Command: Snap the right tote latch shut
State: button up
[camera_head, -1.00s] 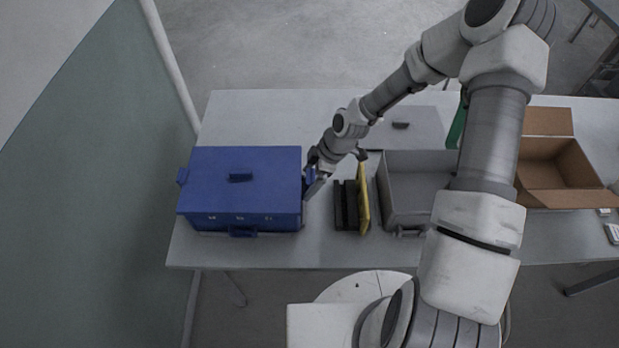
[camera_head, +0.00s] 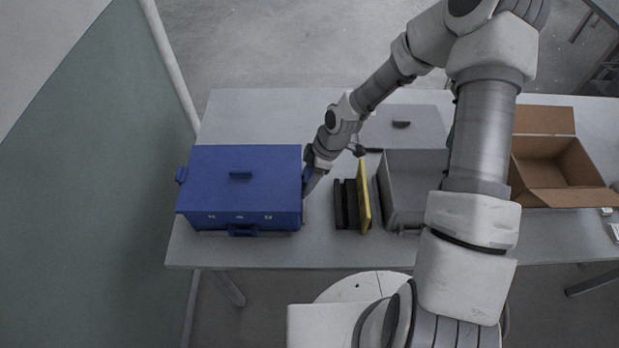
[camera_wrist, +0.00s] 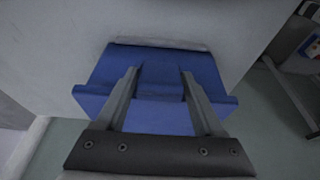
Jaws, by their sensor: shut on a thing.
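The blue tote (camera_head: 235,190) stands at the left of the table with its blue lid on. Its right latch (camera_wrist: 161,82) shows in the wrist view as a blue tab between my two fingers. My gripper (camera_wrist: 160,74) is shut on this latch, one grey finger on each side. In the head view my gripper (camera_head: 311,181) is at the tote's right wall, its fingertips largely hidden by the wrist. Whether the latch is seated against the wall cannot be told. The tote's left latch (camera_head: 182,174) sticks out on its left side.
Dark upright slabs (camera_head: 345,205) and a yellow panel (camera_head: 363,195) stand close right of my gripper. Beyond are an open grey bin (camera_head: 405,212), a grey lid (camera_head: 425,125) and an open cardboard box (camera_head: 588,199). The table behind the tote is clear.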

jog(key=shift+a, duration=0.1)
dwell(0.3)
jog(key=o, duration=1.4)
jog(key=shift+c, duration=0.2)
jog(key=p+v, duration=0.1)
jog(key=v, duration=1.6)
jog(key=shift+a+r+p, duration=0.25)
jog(key=shift+r+p, duration=0.05)
